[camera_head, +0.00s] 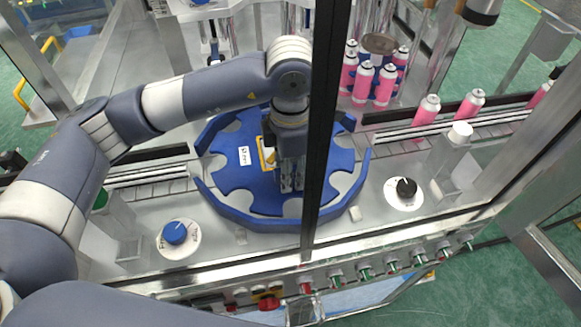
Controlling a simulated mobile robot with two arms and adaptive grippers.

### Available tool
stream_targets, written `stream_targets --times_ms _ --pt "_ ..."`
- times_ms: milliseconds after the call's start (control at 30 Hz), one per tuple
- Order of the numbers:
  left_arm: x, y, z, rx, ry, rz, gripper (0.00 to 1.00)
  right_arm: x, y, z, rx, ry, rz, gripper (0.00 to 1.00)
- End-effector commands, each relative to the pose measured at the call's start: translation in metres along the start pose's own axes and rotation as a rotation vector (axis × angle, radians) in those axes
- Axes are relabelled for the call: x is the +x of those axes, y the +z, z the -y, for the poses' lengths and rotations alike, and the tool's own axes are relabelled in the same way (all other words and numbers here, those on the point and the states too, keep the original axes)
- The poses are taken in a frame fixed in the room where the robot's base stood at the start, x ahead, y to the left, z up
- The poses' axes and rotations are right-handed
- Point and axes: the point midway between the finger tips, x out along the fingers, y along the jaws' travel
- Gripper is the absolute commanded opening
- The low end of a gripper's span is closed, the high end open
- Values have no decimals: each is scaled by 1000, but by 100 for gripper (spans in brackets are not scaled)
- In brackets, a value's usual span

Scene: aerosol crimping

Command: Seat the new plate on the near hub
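A blue star-shaped plate (235,175) with rounded pockets around its edge, a white label and a yellow-edged sticker lies flat-looking at the near hub's place. A blue curved guide (245,217) runs around its near side. The hub itself is hidden under the plate and my gripper. My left gripper (291,186) reaches down over the plate, right of the label, fingers pointing down and close together. Whether they grip the plate's middle is hidden, and I cannot tell if the plate is fully down. My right gripper is out of view.
A dark frame post (327,120) stands just right of my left gripper. Pink cans (362,82) stand behind, with more along the conveyor (400,133) at right. A blue knob (175,232) and a black knob (405,187) flank the plate. A button rail (365,270) runs in front.

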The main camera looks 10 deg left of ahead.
Motion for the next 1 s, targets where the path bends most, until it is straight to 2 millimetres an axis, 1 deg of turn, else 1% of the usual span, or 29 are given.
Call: stream_targets --times_ms 200,267,333,467,700,800,900,1000 --pt "0 0 0 0 -2 -2 34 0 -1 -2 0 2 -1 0" --pt "-2 0 0 0 -1 -1 34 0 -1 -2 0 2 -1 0" --pt "-9 0 0 0 1 0 34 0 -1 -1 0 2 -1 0" --pt "-31 1 0 1 2 2 34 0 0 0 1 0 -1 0" --pt "-83 1 -1 -1 3 2 34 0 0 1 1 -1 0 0" --pt "-100 1 -1 0 3 1 34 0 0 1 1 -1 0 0" --pt "-112 0 0 0 2 0 34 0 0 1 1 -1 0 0" --pt "-118 0 0 1 0 0 34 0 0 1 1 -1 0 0"
